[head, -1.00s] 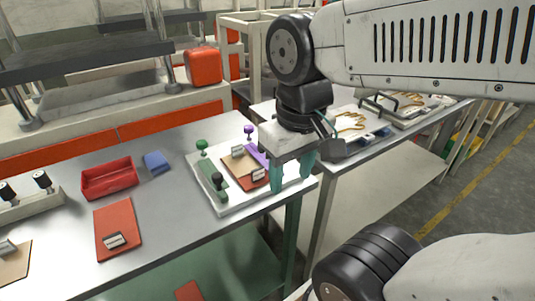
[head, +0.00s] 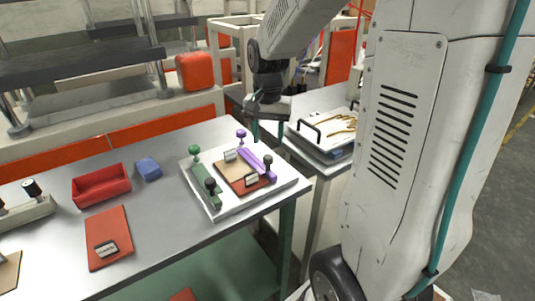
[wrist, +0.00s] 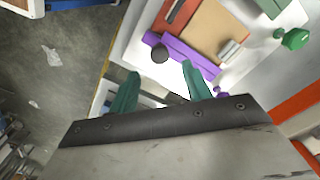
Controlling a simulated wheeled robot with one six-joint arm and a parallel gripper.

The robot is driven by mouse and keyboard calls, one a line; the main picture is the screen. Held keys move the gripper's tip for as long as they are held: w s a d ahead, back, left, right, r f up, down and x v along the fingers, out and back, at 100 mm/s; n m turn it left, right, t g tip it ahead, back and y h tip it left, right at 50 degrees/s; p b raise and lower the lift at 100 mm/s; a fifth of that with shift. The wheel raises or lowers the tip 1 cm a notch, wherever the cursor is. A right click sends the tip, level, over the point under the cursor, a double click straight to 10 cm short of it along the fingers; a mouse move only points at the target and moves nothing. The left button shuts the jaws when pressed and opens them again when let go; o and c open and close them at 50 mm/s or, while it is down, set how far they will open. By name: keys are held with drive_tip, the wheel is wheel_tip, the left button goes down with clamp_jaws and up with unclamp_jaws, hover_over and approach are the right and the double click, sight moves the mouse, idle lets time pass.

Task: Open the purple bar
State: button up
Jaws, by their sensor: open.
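The purple bar (head: 256,163) lies across the right side of a white board (head: 228,209), with a purple knob (head: 241,134) at its far end and a black knob (head: 267,161) near its front end. The bar also shows in the wrist view (wrist: 190,57), with the black knob (wrist: 159,54) beyond my fingertips. My gripper (head: 268,138) is open and empty, its teal fingers pointing down behind and right of the bar in the head view. In the wrist view my gripper (wrist: 160,70) has its tips apart, the right one close to the bar; contact cannot be told.
A green bar (head: 206,186) with a green knob (head: 194,151) lies on the board's left side. Between the bars are a red plate and a tan sheet (head: 230,171) with clips. A red bin (head: 101,192) and blue block (head: 148,169) sit left. A tray (head: 325,147) stands right.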

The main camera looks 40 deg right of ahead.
sight(268, 156)
wheel_tip(268, 156, down, 6)
drive_tip(key=shift+f, duration=0.15)
drive_tip(key=shift+c, duration=0.3)
